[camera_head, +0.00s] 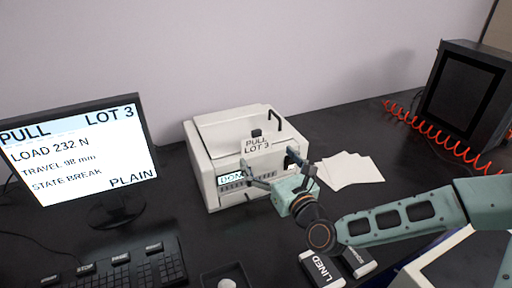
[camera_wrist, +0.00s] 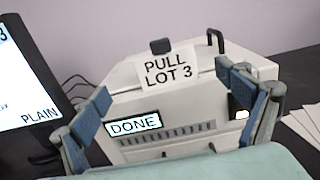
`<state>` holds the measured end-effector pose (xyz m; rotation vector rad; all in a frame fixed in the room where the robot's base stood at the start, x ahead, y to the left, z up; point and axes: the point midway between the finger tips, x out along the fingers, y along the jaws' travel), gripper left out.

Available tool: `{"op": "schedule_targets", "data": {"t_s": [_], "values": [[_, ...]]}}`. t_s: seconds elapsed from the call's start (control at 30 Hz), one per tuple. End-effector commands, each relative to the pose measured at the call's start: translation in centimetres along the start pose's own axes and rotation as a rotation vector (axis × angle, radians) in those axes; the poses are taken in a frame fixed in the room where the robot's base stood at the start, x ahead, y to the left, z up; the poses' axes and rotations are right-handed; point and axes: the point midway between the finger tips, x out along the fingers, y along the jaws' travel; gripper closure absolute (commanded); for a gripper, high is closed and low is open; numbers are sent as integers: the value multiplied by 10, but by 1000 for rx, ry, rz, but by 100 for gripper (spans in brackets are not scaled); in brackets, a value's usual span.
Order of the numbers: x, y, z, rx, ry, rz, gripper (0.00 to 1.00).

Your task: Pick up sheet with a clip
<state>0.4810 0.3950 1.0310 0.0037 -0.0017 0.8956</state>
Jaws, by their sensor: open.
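A white sheet (camera_head: 258,145) printed "PULL LOT 3" stands upright at the front top of the white machine, with a dark clip (camera_head: 256,133) at its top edge. The same sheet (camera_wrist: 167,68) and clip (camera_wrist: 160,46) show in the wrist view, beyond my fingers. My gripper (camera_head: 270,175) is in front of the machine. It is open and empty, its two blue-grey fingers (camera_wrist: 170,100) spread wide on either side of the sheet in the wrist view. The sheet is apart from the fingers.
The white machine (camera_head: 205,172) has a display reading "DONE" (camera_wrist: 134,125). A monitor (camera_head: 80,150) and keyboard (camera_head: 115,268) stand at left. Loose white sheets (camera_head: 348,170) lie at right. Boxes, one marked "LINED" (camera_head: 322,270), lie in front. A red coiled cord (camera_head: 435,133) runs by a black cabinet (camera_head: 465,95).

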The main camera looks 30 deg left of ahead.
Motion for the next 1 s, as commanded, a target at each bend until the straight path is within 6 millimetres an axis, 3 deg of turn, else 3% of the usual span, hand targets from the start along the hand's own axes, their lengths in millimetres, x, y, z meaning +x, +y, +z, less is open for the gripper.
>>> {"op": "schedule_targets", "data": {"t_s": [0.63,0.93,1.0], "values": [[70,-6,1,-2,3,2,7],[74,-7,0,-2,4,1,7],[74,-7,0,-2,4,1,13]]}}
